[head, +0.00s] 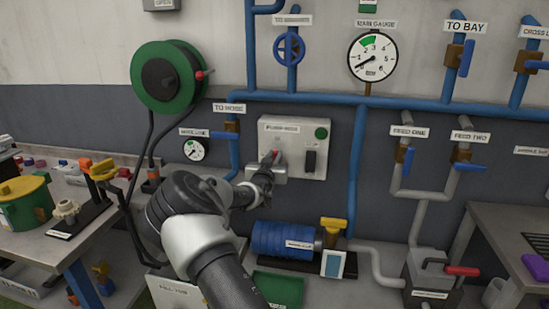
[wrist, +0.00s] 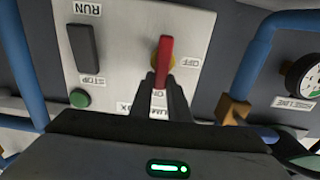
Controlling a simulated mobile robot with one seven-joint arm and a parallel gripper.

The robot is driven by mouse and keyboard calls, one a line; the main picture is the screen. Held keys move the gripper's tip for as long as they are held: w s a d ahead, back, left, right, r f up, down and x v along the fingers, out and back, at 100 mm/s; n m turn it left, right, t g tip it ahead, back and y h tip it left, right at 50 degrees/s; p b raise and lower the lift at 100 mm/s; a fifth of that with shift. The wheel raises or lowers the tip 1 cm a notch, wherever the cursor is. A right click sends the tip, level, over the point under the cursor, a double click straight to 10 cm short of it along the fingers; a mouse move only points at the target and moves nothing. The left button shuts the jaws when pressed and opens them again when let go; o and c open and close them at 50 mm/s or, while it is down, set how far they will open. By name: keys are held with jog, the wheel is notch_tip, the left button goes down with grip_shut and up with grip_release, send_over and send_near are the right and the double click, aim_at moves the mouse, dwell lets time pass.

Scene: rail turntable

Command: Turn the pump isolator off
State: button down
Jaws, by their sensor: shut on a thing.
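The pump box (head: 293,135) is a pale grey panel on the wall, and it fills the middle of the wrist view (wrist: 125,50). Its isolator has a red handle (wrist: 165,60) on a yellow round base (wrist: 155,60). The wrist view is upside down: ON is printed below the base and OFF to its right. The handle stands nearly upright there, its lower end towards ON. My gripper (wrist: 161,85) is shut on that lower end. In the head view my gripper (head: 265,165) covers much of the handle.
A black RUN/STOP switch (wrist: 83,48) and a green button (wrist: 79,98) share the panel. Blue pipes run on both sides of the box. A blue pump (head: 285,240) with a yellow lever (head: 334,225) stands below. A green hose reel (head: 165,76) hangs at upper left.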

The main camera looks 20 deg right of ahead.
jog(key=shift+f+b, duration=0.15)
jog(key=shift+b, duration=0.2)
jog(key=m+b, duration=0.3)
jog(key=b, duration=0.2)
jog(key=s+d+f+m+b, duration=0.1)
jog(key=m+b, duration=0.3)
jog(key=b, duration=0.2)
jog(key=d+m+b, duration=0.1)
jog(key=m+b, duration=0.2)
jog(key=b, duration=0.2)
jog(key=shift+s+f+m, duration=0.15)
jog(key=shift+f+m, duration=0.05)
jog(key=shift+m, duration=0.2)
jog(key=m+b, duration=0.1)
jog(key=m, duration=0.2)
jog(key=shift+s+d+f, duration=0.1)
jog(key=shift+f, duration=0.1)
jog(key=shift+f+m, duration=0.2)
jog(key=shift+m, duration=0.8)
jog(key=shift+f+m, duration=0.2)
jog(key=shift+m, duration=0.8)
jog(key=c, duration=1.7)
grip_release()
